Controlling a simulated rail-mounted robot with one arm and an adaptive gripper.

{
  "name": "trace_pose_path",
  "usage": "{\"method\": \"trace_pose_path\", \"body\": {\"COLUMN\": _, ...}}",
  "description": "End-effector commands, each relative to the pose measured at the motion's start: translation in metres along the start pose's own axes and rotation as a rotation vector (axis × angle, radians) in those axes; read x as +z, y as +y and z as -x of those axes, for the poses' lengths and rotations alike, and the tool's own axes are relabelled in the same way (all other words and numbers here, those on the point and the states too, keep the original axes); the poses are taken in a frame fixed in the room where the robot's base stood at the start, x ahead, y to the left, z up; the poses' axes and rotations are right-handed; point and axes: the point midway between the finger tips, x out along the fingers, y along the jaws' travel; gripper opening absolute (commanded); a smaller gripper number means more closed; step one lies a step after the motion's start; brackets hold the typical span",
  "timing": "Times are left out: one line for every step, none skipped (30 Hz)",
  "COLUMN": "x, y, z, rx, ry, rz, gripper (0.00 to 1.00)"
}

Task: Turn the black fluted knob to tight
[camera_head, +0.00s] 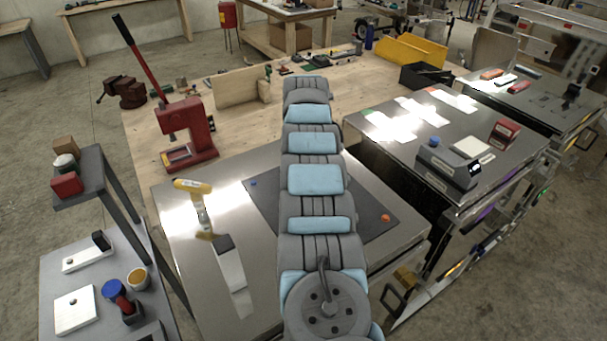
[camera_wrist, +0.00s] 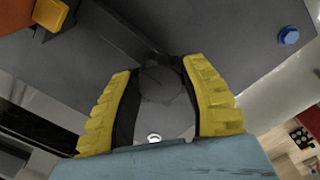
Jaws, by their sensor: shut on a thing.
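My gripper (camera_wrist: 160,68) shows in the wrist view, with two yellow ribbed fingers and dark inner pads. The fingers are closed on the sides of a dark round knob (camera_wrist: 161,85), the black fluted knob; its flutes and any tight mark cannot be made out. A dark grey panel (camera_wrist: 238,40) lies around it. In the head view my arm hides the knob and my gripper. The same panel (camera_head: 266,203) shows there on a metal bench top, on both sides of my arm.
A blue button (camera_wrist: 288,36) and an orange block-like part (camera_wrist: 50,14) sit on the panel near the fingers. A red press (camera_head: 186,130) stands behind. A grey device (camera_head: 449,163) stands on the bench to the right.

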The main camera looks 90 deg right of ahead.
Motion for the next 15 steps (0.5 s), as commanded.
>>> {"method": "trace_pose_path", "body": {"x": 0.0007, "y": 0.0002, "z": -0.0007, "rx": 0.0, "ry": -0.003, "rz": -0.004, "gripper": 0.09}}
{"method": "trace_pose_path", "body": {"x": 0.0007, "y": 0.0002, "z": -0.0006, "rx": 0.0, "ry": -0.003, "rz": -0.006, "gripper": 0.09}}
{"method": "trace_pose_path", "body": {"x": 0.0008, "y": 0.0002, "z": -0.0006, "rx": 0.0, "ry": -0.003, "rz": -0.007, "gripper": 0.09}}
{"method": "trace_pose_path", "body": {"x": 0.0008, "y": 0.0002, "z": -0.0006, "rx": 0.0, "ry": -0.003, "rz": -0.008, "gripper": 0.09}}
{"method": "trace_pose_path", "body": {"x": 0.0008, "y": 0.0002, "z": -0.0006, "rx": 0.0, "ry": -0.003, "rz": -0.009, "gripper": 0.09}}
{"method": "trace_pose_path", "body": {"x": 0.0008, "y": 0.0002, "z": -0.0005, "rx": 0.0, "ry": -0.003, "rz": -0.009, "gripper": 0.09}}
{"method": "trace_pose_path", "body": {"x": 0.0008, "y": 0.0002, "z": -0.0005, "rx": 0.0, "ry": -0.003, "rz": -0.009, "gripper": 0.09}}
{"method": "trace_pose_path", "body": {"x": 0.0008, "y": 0.0002, "z": -0.0005, "rx": 0.0, "ry": -0.003, "rz": -0.009, "gripper": 0.09}}
{"method": "trace_pose_path", "body": {"x": 0.0008, "y": 0.0002, "z": -0.0005, "rx": 0.0, "ry": -0.003, "rz": -0.008, "gripper": 0.09}}
{"method": "trace_pose_path", "body": {"x": 0.0009, "y": 0.0002, "z": -0.0005, "rx": 0.0, "ry": -0.003, "rz": -0.008, "gripper": 0.09}}
{"method": "trace_pose_path", "body": {"x": 0.0009, "y": 0.0002, "z": -0.0005, "rx": 0.0, "ry": -0.003, "rz": -0.008, "gripper": 0.09}}
{"method": "trace_pose_path", "body": {"x": 0.0009, "y": 0.0002, "z": -0.0005, "rx": 0.0, "ry": -0.004, "rz": -0.008, "gripper": 0.08}}
{"method": "trace_pose_path", "body": {"x": 0.0009, "y": 0.0002, "z": -0.0004, "rx": 0.0, "ry": -0.004, "rz": -0.008, "gripper": 0.08}}
{"method": "trace_pose_path", "body": {"x": 0.0009, "y": 0.0002, "z": -0.0003, "rx": 0.0, "ry": -0.004, "rz": -0.008, "gripper": 0.53}}
{"method": "trace_pose_path", "body": {"x": 0.0009, "y": 0.0001, "z": -0.0003, "rx": 0.0, "ry": -0.004, "rz": -0.008, "gripper": 0.65}}
